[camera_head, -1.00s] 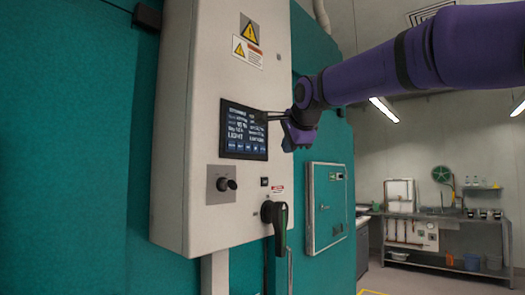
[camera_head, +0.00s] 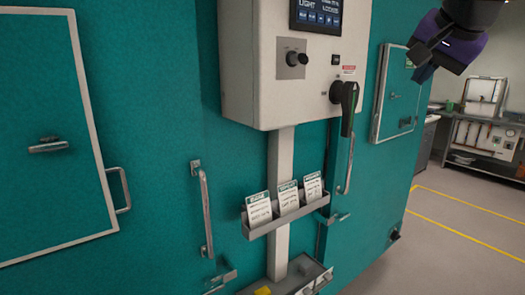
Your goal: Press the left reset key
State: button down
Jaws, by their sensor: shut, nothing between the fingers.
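A pale control box (camera_head: 262,75) hangs on the teal chamber wall, its top cut off by the frame. Its dark touchscreen (camera_head: 316,14) shows only its lower part, with a row of blue buttons. Below is a metal plate (camera_head: 284,71) with a black knob or key switch (camera_head: 298,59). A small black switch (camera_head: 336,60) and a large black rotary handle (camera_head: 346,96) sit to its right. I cannot make out a key labelled reset. My gripper (camera_head: 422,66) is at the upper right, shut and empty, right of the box and apart from it in the picture.
A rack with several cards (camera_head: 287,199) is fixed on the post below the box. A low tray (camera_head: 307,278) with a yellow item is at the bottom. Door handles (camera_head: 205,212) stick out from the teal wall. Open floor (camera_head: 445,240) with yellow lines lies right.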

jog(key=s+d+f+n+g, duration=0.1)
jog(key=s+f+n+g, duration=0.2)
jog(key=s+f+n, duration=0.5)
jog(key=s+f, duration=0.9)
jog(key=s, duration=0.2)
jog(key=shift+d+f+n, duration=0.2)
jog(key=shift+f+n, duration=0.1)
jog(key=shift+f, duration=0.05)
jog(key=shift+w, duration=0.1)
dwell(0.4)
